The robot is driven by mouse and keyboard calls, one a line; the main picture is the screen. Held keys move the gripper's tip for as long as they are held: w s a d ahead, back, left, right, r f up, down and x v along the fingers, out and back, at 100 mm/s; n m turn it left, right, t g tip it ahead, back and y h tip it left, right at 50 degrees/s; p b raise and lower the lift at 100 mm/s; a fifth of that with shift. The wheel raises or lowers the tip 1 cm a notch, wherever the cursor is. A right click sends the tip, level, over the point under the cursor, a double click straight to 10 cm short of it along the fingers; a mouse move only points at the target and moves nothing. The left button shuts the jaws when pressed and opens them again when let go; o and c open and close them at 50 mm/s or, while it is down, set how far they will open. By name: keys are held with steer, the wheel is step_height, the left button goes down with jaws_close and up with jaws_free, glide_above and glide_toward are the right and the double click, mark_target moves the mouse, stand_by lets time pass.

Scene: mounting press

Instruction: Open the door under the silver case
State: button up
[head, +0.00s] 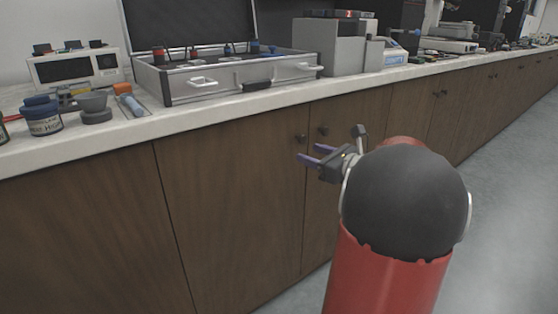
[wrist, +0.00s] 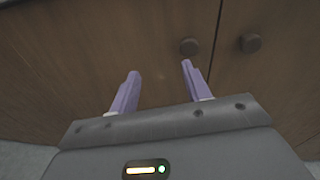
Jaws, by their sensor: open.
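The open silver case (head: 232,76) stands on the white counter in the head view. Below it is a brown wooden door (head: 225,215) that looks shut, with a small dark round knob (head: 300,138) near its upper right edge. In the wrist view this knob (wrist: 190,46) shows just beyond the tip of the right finger, left of the door seam. My gripper (head: 311,153) is open and empty, its purple fingers pointing at the cabinet front. In the wrist view my gripper (wrist: 160,70) has nothing between its fingers. I cannot tell the exact gap to the door.
A second knob (wrist: 251,42) sits on the neighbouring door, right of the seam. The white counter (head: 180,121) overhangs the cabinets and carries jars (head: 43,118), a grey machine (head: 328,46) and other equipment. Grey floor (head: 510,200) is clear at the right.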

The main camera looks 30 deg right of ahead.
mark_target(304, 141)
steer(key=w+d+m, duration=0.1)
steer(key=w, duration=0.1)
steer(key=w+d+t+h, duration=0.1)
steer(key=w, duration=0.1)
steer(key=w+d+m+h, duration=0.1)
steer(key=w, duration=0.1)
steer(key=shift+w+d+f+m, duration=0.1)
steer(key=shift+w+d+m, duration=0.05)
steer(key=shift+w+m, duration=0.15)
steer(key=shift+c, duration=0.5)
jaws_close()
